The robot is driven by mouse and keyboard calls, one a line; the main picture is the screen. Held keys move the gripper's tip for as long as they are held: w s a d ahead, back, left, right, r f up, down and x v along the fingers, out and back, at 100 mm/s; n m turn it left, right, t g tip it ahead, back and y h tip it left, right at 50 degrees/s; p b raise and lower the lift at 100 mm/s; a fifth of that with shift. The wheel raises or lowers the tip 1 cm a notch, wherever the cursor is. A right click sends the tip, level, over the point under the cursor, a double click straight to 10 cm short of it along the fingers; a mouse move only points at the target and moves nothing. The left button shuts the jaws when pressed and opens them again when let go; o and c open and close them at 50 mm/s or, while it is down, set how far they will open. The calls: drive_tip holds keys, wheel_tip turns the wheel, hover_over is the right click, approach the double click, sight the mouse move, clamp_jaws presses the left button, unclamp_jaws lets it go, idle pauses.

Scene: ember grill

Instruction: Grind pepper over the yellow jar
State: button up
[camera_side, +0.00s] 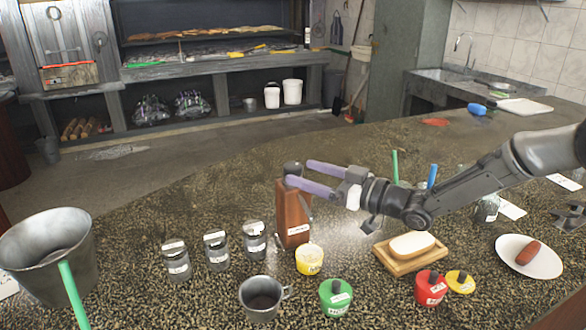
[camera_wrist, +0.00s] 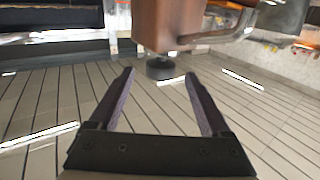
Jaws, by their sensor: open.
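The yellow jar (camera_side: 309,260) stands open on the speckled counter, just in front of a brown wooden pepper mill (camera_side: 292,222). The mill stands upright with a side crank and a dark top knob (camera_side: 292,169). My gripper (camera_side: 298,172) is open at the height of the knob, its purple fingers pointing left. In the wrist view the mill (camera_wrist: 168,24) appears upside down, its knob (camera_wrist: 158,68) near and between the tips of my open gripper (camera_wrist: 158,73). I cannot tell whether the fingers touch it. A yellow lid (camera_side: 460,281) lies at the right.
Several grey jars, one here (camera_side: 216,249), stand left of the mill. A metal mug (camera_side: 262,298), green jar (camera_side: 336,297) and red jar (camera_side: 430,289) stand in front. Bread on a board (camera_side: 398,262) and a plated sausage (camera_side: 527,253) are right; a bucket (camera_side: 45,255) is left.

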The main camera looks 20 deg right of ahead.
sight(293, 164)
drive_tip(key=shift+x, duration=2.15)
clamp_jaws()
drive_tip(key=shift+s+m+t+h, duration=0.1)
drive_tip(key=shift+m+t+h, duration=0.35)
drive_tip(key=shift+h, duration=0.25)
drive_tip(key=m+t+h, duration=0.1)
drive_tip(key=m+h, duration=0.1)
drive_tip(key=h, duration=0.1)
drive_tip(key=shift+a+m+t, duration=0.1)
drive_tip(key=shift+m+t, duration=0.15)
drive_tip(key=m+h, duration=0.2)
drive_tip(key=h, duration=0.2)
drive_tip(key=m+h, duration=0.3)
drive_tip(key=h, duration=0.2)
drive_tip(key=shift+m, duration=0.3)
drive_tip(key=m+g+h, duration=0.1)
drive_tip(key=m+h, duration=0.1)
drive_tip(key=h, duration=0.1)
drive_tip(key=m+g+h, duration=0.1)
drive_tip(key=m+h, duration=0.1)
drive_tip(key=h, duration=0.1)
drive_tip(key=shift+f, duration=0.1)
drive_tip(key=shift+m+g+h, duration=1.8)
drive_tip(key=shift+g+h, duration=0.1)
drive_tip(key=shift+h, duration=0.2)
